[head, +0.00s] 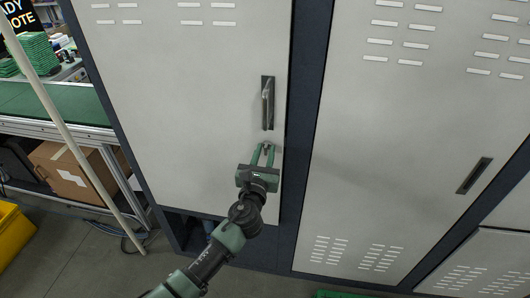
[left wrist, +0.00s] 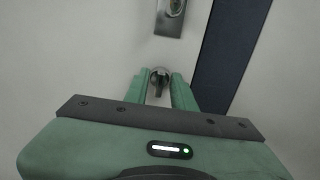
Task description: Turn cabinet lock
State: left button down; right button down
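The cabinet lock (left wrist: 159,77) is a small round metal piece with a dark key-like part hanging from it, on the light grey left cabinet door (head: 205,80). My left gripper (head: 263,150) is in front of the door below the handle (head: 268,103). In the left wrist view its two green fingers (left wrist: 160,86) stand apart, one on each side of the lock. I cannot tell whether they touch it. In the head view the lock is small between the fingertips. The right gripper is in neither view.
A second light grey door (head: 400,140) with a dark recessed handle (head: 474,175) is to the right, past a dark blue frame post (head: 300,120). At left are a bench with a green top (head: 60,100), a cardboard box (head: 75,172), a pale pole (head: 75,140) and a yellow bin (head: 14,232).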

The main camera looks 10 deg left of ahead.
pick_arm(q)
jog(key=shift+n, duration=0.4)
jog(key=n+b, duration=0.1)
jog(key=n, duration=0.3)
jog(key=shift+f+b, duration=0.1)
jog(key=shift+b, duration=0.3)
jog(key=n+b, duration=0.1)
jog(key=n, duration=0.3)
jog(key=shift+a+n+b, duration=0.1)
jog(key=shift+n+b, duration=0.2)
jog(key=shift+a+f+n+b, duration=0.1)
jog(key=shift+n+b, duration=1.1)
jog(key=shift+n, duration=3)
jog(key=c, duration=1.5)
grip_release()
